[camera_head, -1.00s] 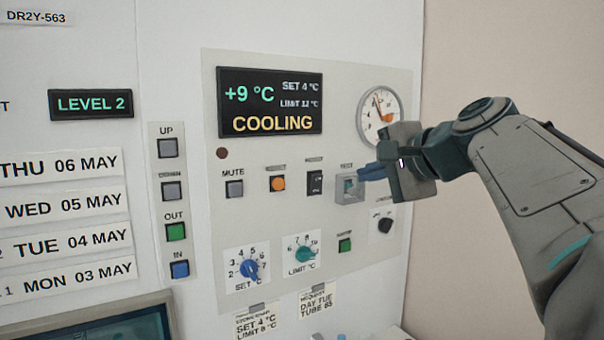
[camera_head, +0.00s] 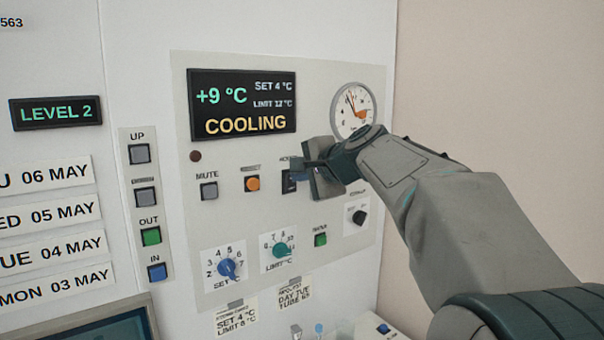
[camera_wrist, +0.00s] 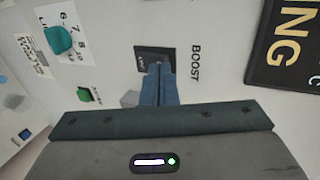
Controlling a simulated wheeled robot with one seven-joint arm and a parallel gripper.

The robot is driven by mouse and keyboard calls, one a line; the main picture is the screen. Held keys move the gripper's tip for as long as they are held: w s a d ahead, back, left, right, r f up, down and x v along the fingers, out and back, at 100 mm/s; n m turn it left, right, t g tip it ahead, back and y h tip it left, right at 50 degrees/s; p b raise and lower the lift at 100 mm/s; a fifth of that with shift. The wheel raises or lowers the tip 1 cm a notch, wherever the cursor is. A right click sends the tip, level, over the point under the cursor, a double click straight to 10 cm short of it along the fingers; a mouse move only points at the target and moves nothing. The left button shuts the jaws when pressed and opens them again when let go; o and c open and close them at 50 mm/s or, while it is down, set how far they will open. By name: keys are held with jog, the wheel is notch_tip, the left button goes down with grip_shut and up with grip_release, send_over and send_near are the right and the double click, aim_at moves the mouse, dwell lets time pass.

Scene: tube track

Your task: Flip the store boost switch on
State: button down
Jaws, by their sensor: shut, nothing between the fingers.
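The boost switch (camera_head: 288,184) is a small black rocker on the pale control panel (camera_head: 215,290), right of the orange button. In the wrist view the black switch (camera_wrist: 150,54) sits beside the printed word BOOST. My gripper (camera_head: 297,169) is shut and empty. Its blue fingertips (camera_wrist: 158,78) point at the switch and overlap its edge in the wrist view. The fingers hide part of the switch in the head view. I cannot tell whether they touch it, or which way the rocker is tipped.
The display (camera_head: 243,105) reads +9 °C and COOLING. The orange button (camera_head: 252,184) and MUTE button (camera_head: 209,191) are left of the switch. The limit dial (camera_head: 281,249), green button (camera_head: 320,239) and black knob (camera_head: 359,217) lie below. A round gauge (camera_head: 352,110) is at upper right.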

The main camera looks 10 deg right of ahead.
jog(key=shift+w+a+r, duration=0.3)
jog(key=shift+w+r, duration=0.1)
jog(key=shift+w, duration=0.2)
jog(key=shift+p, duration=0.3)
jog(key=shift+d+r+p, duration=0.1)
jog(key=shift+r+p, duration=0.45)
jog(key=shift+r, duration=0.2)
